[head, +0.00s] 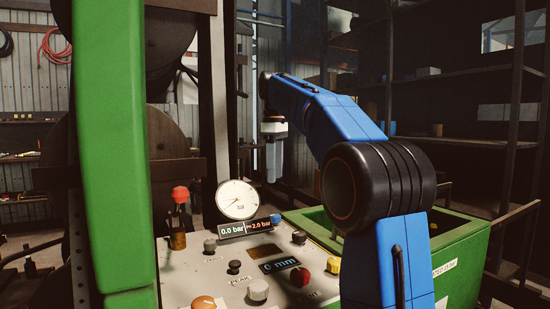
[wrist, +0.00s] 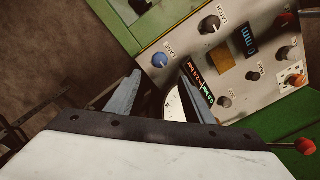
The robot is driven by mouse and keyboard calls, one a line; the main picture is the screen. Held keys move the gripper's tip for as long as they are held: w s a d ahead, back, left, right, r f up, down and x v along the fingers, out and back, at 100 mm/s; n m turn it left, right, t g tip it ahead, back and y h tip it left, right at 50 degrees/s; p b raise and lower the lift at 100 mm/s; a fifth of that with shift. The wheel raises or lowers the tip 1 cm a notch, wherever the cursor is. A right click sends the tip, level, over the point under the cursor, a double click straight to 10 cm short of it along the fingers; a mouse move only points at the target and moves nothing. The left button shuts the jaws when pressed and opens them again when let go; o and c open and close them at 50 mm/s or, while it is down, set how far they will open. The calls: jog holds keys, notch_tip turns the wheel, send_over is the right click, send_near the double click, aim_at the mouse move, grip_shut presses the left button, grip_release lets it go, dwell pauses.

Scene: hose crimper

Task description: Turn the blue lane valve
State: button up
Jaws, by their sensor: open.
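The blue lane valve (wrist: 159,60) is a round blue knob on the panel's edge in the wrist view, with a label beside it. In the head view it is a small blue knob (head: 275,218) just right of the pressure displays. My gripper (wrist: 162,68) is open, with one finger on each side of the knob as seen in the wrist view. In the head view my gripper (head: 273,180) points down above and behind the panel, apart from the knob. Nothing is between the fingers that I can see as held.
The panel (head: 185,265) carries a dial gauge (head: 237,199), a red knob (head: 300,277), a yellow knob (head: 333,265) and several dark knobs. A red-topped lever (head: 180,195) stands at its left. A green bin (head: 460,262) is at the right, with dark shelving behind.

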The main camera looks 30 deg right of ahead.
jog(key=shift+r, duration=2.15)
